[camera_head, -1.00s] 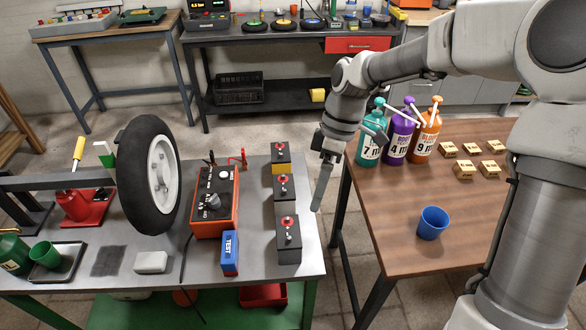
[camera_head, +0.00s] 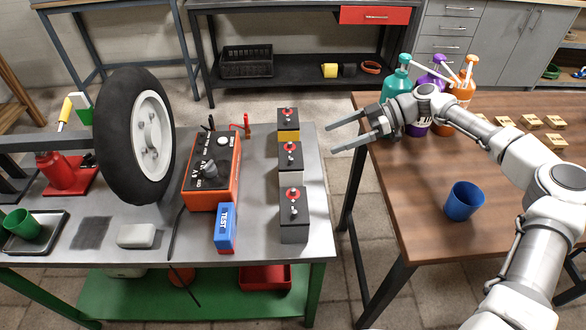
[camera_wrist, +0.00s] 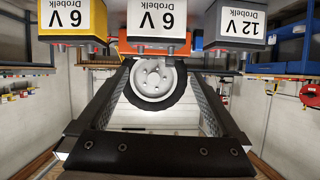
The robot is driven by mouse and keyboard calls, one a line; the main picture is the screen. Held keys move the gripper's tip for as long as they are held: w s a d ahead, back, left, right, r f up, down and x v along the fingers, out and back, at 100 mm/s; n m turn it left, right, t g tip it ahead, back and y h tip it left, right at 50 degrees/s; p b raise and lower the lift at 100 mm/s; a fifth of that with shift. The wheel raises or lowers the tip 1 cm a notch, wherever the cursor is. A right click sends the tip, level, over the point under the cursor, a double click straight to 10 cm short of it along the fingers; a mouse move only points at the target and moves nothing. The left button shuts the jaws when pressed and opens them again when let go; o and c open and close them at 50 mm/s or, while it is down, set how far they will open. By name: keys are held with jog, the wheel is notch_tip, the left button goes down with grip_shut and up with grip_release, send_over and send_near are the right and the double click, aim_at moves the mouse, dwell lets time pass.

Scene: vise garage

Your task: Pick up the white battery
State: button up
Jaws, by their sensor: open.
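The white battery (camera_head: 291,160) stands upright on the grey workbench, the middle one in a row of three. Its top is dark with a red terminal. In the wrist view it is the middle battery (camera_wrist: 159,20), marked 6 V, upside down at the top edge. A yellow battery (camera_head: 288,120) stands behind it and a grey battery (camera_head: 294,217) in front. My gripper (camera_head: 330,139) is open and empty. Its fingers point left towards the row, over the gap between the tables, apart from the batteries.
An orange tester (camera_head: 212,172) and a blue TEST box (camera_head: 225,228) lie left of the row. A wheel (camera_head: 135,135) stands further left. On the wooden table (camera_head: 420,225) are several pump bottles, a blue cup (camera_head: 463,201) and small golden blocks. Bare bench lies right of the batteries.

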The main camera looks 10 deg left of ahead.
aim_at(299, 154)
jog(key=shift+y, duration=0.4)
jog(key=x, duration=0.7)
jog(key=b+x, duration=0.1)
jog(key=x, duration=0.2)
jog(key=shift+w+a+f, duration=0.2)
jog(key=shift+a+f, duration=0.1)
jog(key=shift+a, duration=0.05)
jog(key=shift+c, duration=0.2)
grip_shut()
jog(key=shift+r+t, duration=0.2)
jog(key=shift+t, duration=0.1)
